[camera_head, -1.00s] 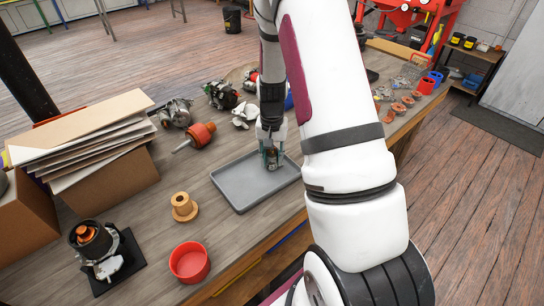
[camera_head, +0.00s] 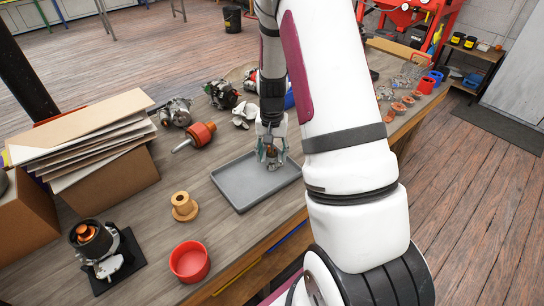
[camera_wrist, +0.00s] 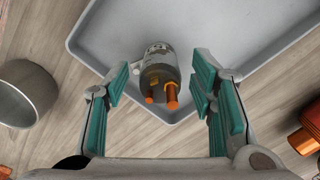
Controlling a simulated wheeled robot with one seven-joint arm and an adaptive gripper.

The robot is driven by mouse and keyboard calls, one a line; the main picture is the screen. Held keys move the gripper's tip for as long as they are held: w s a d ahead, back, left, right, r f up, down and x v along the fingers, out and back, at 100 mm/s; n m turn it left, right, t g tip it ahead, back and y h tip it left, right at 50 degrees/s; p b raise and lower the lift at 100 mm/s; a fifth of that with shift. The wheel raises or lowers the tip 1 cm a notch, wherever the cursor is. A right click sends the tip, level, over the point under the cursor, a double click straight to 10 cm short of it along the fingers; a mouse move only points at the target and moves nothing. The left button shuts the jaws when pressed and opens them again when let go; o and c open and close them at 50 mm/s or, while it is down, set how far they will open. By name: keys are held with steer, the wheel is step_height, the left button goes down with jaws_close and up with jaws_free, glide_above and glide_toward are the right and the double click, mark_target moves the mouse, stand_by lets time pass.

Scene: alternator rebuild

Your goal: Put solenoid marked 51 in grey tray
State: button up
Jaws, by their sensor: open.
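The grey tray (camera_head: 243,200) lies on the workbench, and its corner also shows in the wrist view (camera_wrist: 240,35). The solenoid (camera_wrist: 160,68), a small silvery cylinder with a dark end and two orange terminals, is at that corner, apparently inside the rim. Its marking is not readable here. In the head view the solenoid (camera_head: 271,153) is partly hidden between my fingers. My gripper (camera_wrist: 163,95) is open, with its green pads on either side of the solenoid and a visible gap at each side. In the head view my gripper (camera_head: 271,158) is at the tray's far side.
An orange-and-grey part (camera_head: 196,136) lies left of the tray. A tan spool (camera_head: 184,207) and red cup (camera_head: 189,262) are nearer. A metal cup (camera_wrist: 27,92) is close to my left finger in the wrist view. Most of the tray is empty.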

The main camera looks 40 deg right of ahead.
mark_target(272, 152)
step_height(272, 152, up, 11)
steer(key=s+a+r+n+t, duration=0.1)
steer(key=s+a+r+n, duration=0.15)
steer(key=a+r, duration=0.35)
steer(key=s+a+r+n+t, duration=0.1)
steer(key=s+a+r, duration=0.35)
steer(key=r, duration=0.25)
steer(key=s+a+r+n+t, duration=0.1)
steer(key=s+a+r+n, duration=0.1)
steer(key=s+a, duration=0.2)
steer(key=s+a+r+n+t, duration=0.1)
steer(key=s+a, duration=0.4)
steer(key=s, duration=0.6)
steer(key=r+n, duration=0.1)
steer(key=n, duration=0.1)
steer(key=shift+s+r+n, duration=0.25)
steer(key=shift+r+n, duration=0.1)
steer(key=shift+a+r, duration=0.1)
steer(key=shift+r, duration=0.2)
